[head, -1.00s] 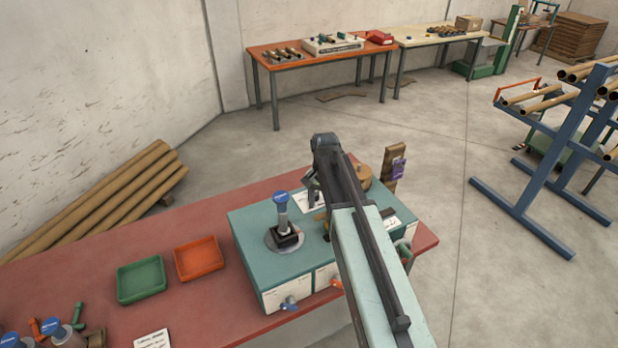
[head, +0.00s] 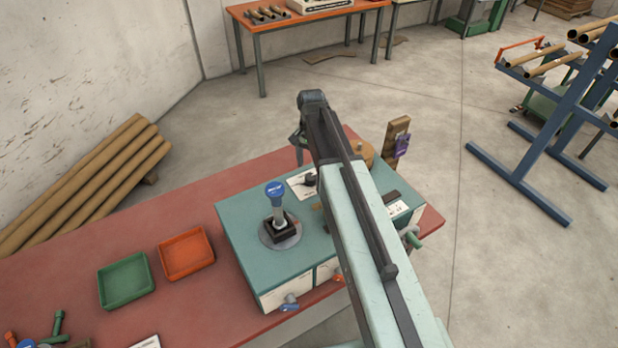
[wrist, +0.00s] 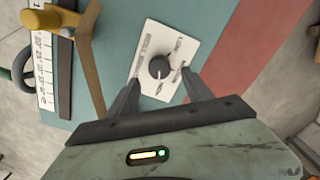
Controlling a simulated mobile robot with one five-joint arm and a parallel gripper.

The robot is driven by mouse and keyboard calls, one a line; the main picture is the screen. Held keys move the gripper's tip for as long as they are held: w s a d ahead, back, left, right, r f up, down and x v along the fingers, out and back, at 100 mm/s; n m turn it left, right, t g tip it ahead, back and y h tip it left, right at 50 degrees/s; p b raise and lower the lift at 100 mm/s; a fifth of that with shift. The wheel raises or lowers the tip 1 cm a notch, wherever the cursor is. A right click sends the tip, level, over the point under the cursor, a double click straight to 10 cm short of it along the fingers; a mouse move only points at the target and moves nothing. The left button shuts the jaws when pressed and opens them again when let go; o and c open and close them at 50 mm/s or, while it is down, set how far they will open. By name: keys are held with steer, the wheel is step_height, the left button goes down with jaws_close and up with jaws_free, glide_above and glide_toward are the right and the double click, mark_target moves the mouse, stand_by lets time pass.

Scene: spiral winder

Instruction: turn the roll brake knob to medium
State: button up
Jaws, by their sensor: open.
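The knob is a round black dial (wrist: 160,68) on a white label plate (wrist: 151,88) in the wrist view. A small light mark shows on the knob, but the lettering around it is too small to read. In the head view the knob (head: 310,180) sits on top of the teal machine box (head: 240,215), left of my arm. My gripper (wrist: 160,77) is open, its two dark fingers apart on either side of the knob in the wrist view. I cannot tell its height above the knob or whether it touches. In the head view my gripper (head: 298,148) hangs from the arm's far end.
A blue-topped lever (head: 277,205) stands on the box near the knob. A yellow-brown part (wrist: 85,45) and a scale strip (wrist: 45,70) lie left in the wrist view. Green (head: 126,280) and orange (head: 186,254) trays sit on the red table (head: 200,205).

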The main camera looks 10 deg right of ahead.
mark_target(311, 176)
step_height(311, 176, down, 6)
steer(key=b, duration=0.4)
steer(key=shift+r, duration=0.2)
steer(key=shift+s+r, duration=0.1)
jaws_close()
steer(key=shift+n, duration=0.3)
steer(key=n, duration=1.3)
